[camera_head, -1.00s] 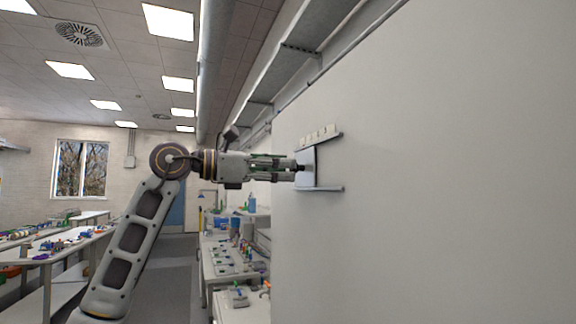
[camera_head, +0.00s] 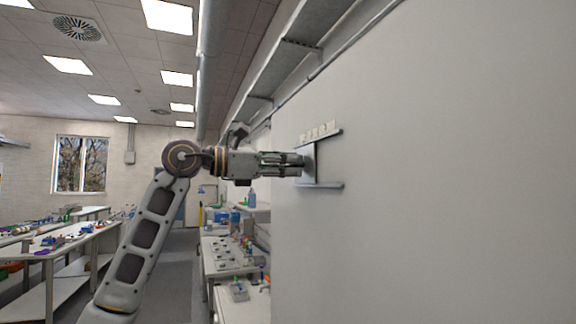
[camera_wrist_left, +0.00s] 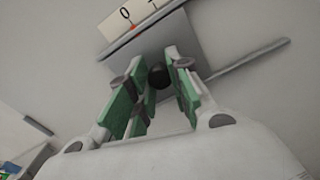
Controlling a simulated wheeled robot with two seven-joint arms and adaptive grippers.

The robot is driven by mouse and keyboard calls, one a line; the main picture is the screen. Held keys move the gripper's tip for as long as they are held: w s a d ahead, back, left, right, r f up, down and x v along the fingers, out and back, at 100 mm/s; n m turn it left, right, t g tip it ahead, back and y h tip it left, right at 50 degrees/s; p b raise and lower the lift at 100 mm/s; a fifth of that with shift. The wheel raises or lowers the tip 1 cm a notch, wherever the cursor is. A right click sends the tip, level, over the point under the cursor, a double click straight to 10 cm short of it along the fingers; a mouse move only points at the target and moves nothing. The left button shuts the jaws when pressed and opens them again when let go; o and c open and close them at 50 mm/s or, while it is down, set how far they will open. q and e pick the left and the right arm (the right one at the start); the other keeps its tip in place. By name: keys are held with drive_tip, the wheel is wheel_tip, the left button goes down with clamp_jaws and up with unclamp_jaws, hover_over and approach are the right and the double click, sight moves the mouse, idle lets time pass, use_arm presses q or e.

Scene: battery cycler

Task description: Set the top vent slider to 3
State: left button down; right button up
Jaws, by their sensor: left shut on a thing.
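The top vent slider is a pale grey plate (camera_head: 308,163) between two rails on the big white wall; the plate also shows in the left wrist view (camera_wrist_left: 172,38). It has a round black knob (camera_wrist_left: 158,76). Above it runs the upper rail (camera_head: 322,137) with a strip of number labels (camera_head: 319,130). The wrist view shows the label 0 (camera_wrist_left: 125,13) and part of another, with a small orange mark below the 0. My left gripper (camera_head: 303,162) is shut on the knob, with its green-padded fingers either side. My right gripper is not in view.
The lower rail (camera_head: 320,186) sticks out from the wall below the plate. A long metal shelf or duct (camera_head: 310,45) runs above. Benches with small items (camera_head: 225,255) stand beyond the wall's left edge. The wall to the right is bare.

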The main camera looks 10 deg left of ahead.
use_arm(q)
drive_tip(key=shift+f, duration=0.1)
drive_tip(key=shift+s+d+b, duration=0.3)
drive_tip(key=shift+s+d, duration=0.05)
drive_tip(key=shift+s, duration=0.15)
drive_tip(key=s+d, duration=0.1)
drive_tip(key=s, duration=0.1)
drive_tip(key=s+d+b, duration=0.1)
drive_tip(key=s+d, duration=0.1)
drive_tip(key=s+d+b, duration=0.1)
drive_tip(key=s, duration=0.1)
drive_tip(key=shift+s+d, duration=0.3)
drive_tip(key=shift+s, duration=0.05)
drive_tip(key=shift+f, duration=0.1)
drive_tip(key=c, duration=1.6)
unclamp_jaws()
drive_tip(key=shift+c, duration=0.2)
drive_tip(key=o, duration=0.4)
drive_tip(key=shift+s, duration=0.1)
drive_tip(key=shift+c, duration=0.2)
drive_tip(key=shift+a, duration=0.1)
